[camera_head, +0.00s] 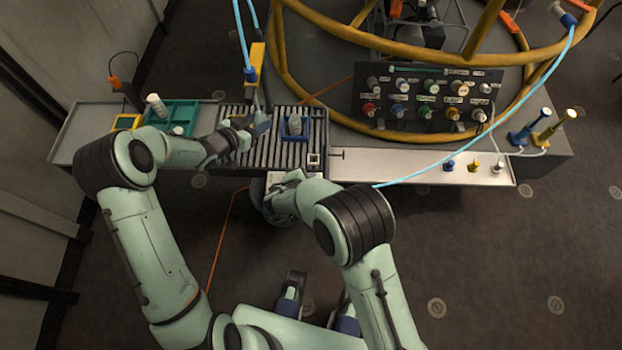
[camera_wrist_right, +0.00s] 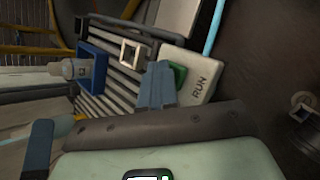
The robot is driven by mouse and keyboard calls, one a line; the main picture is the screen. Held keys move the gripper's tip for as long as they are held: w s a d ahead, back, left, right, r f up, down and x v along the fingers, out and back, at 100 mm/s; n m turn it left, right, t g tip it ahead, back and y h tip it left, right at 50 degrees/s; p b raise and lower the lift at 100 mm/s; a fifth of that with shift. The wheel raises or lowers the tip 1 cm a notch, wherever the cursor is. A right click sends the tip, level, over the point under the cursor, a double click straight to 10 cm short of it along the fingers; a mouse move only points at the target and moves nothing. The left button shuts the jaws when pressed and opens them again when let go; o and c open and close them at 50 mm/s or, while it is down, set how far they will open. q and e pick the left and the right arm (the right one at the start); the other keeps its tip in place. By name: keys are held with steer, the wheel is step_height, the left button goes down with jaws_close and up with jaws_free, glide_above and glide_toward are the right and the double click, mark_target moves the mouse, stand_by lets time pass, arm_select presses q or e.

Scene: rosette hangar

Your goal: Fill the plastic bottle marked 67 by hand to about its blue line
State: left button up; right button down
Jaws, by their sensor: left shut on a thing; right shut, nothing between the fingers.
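A pale grey bottle (camera_head: 295,124) stands in a blue square holder (camera_head: 307,136) on the roller conveyor. The bottle (camera_wrist_right: 75,68) and holder (camera_wrist_right: 96,88) also show in the right wrist view; I cannot read its mark or see a blue line. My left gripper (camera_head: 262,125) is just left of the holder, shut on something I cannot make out. A yellow valve (camera_head: 257,62) with a blue hose and dark bar is behind it. My right gripper (camera_wrist_right: 157,85) is shut and empty, its tips beside the green button (camera_wrist_right: 177,75) of a white RUN box (camera_wrist_right: 198,85); contact is unclear.
A green tray (camera_head: 190,104) at the left holds small bottles, one being a white bottle (camera_head: 157,105). A knob panel (camera_head: 425,98) and yellow ring frame (camera_head: 400,48) stand behind the right shelf (camera_head: 410,165). A small white square frame (camera_head: 314,158) is at the conveyor's front.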

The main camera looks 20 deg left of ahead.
steer(key=shift+r, duration=0.8)
steer(key=shift+r, duration=2.5)
step_height(320, 180, up, 6)
arm_select(q)
steer(key=s+d+b, duration=0.1)
steer(key=s+d, duration=0.1)
steer(key=s, duration=0.6)
steer(key=shift+s, duration=0.35)
arm_select(e)
steer(key=shift+s+f, duration=0.1)
steer(key=shift+f, duration=0.7)
